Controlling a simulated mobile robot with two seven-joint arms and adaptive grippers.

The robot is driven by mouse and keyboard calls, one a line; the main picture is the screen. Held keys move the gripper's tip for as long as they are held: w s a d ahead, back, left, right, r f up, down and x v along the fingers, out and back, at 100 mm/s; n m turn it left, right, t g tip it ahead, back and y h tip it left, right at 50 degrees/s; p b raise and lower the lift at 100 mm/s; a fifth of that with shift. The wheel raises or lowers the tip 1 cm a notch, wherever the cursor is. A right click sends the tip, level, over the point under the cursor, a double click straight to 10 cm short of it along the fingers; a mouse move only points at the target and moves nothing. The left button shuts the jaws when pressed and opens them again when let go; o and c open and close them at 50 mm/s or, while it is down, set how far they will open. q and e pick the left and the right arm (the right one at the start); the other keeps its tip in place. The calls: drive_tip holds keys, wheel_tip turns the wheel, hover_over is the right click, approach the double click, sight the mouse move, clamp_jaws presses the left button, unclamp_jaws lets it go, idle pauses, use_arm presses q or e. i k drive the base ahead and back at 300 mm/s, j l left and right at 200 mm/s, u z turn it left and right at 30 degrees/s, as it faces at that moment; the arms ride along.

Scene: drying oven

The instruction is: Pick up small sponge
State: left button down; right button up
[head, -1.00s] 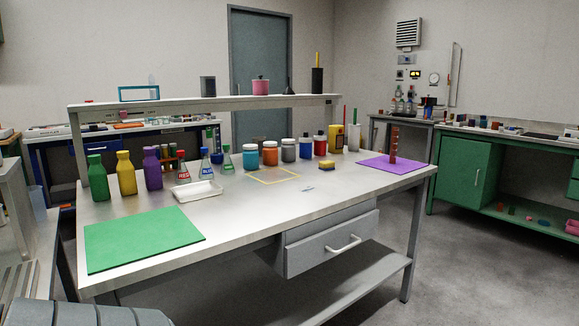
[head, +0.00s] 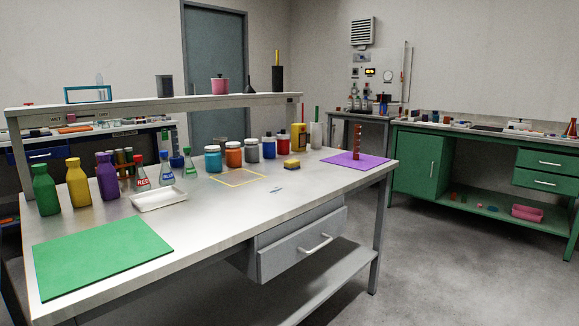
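A small sponge (head: 292,164), yellow with a dark layer, lies on the steel table (head: 225,215). It sits in front of a yellow container (head: 299,137) and to the right of a yellow square outline (head: 239,178). Nothing touches it from above. Neither of my grippers shows in the head view.
Several bottles, flasks and jars line the back of the table below a raised shelf (head: 150,105). A white tray (head: 158,200), a green mat (head: 100,257) and a purple mat (head: 362,161) lie on the table. A green bench (head: 418,165) stands at right; open floor lies between.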

sight(291, 164)
drive_tip(key=i+l+z, duration=0.55)
drive_tip(key=i, duration=0.15)
drive_tip(key=i+z, duration=0.25)
drive_tip(key=i+l, duration=0.15)
drive_tip(key=i, duration=0.4)
drive_tip(key=i+l+u, duration=0.15)
drive_tip(key=i, duration=0.35)
drive_tip(key=i+l, duration=0.2)
drive_tip(key=i, duration=0.35)
drive_tip(key=i+u, duration=0.15)
drive_tip(key=u, duration=0.25)
drive_tip(key=i+l+u, duration=0.15)
drive_tip(key=u, duration=0.25)
drive_tip(key=i+l+u, duration=0.1)
drive_tip(key=u, duration=0.3)
drive_tip(key=i+l+u, duration=0.1)
drive_tip(key=u, duration=0.35)
drive_tip(key=l+u, duration=0.15)
drive_tip(key=u, duration=0.25)
drive_tip(key=i+l+u, duration=0.1)
drive_tip(key=u, duration=0.3)
drive_tip(key=l+u, duration=0.2)
drive_tip(key=u, duration=0.25)
drive_tip(key=l+u, duration=0.2)
drive_tip(key=u, duration=0.2)
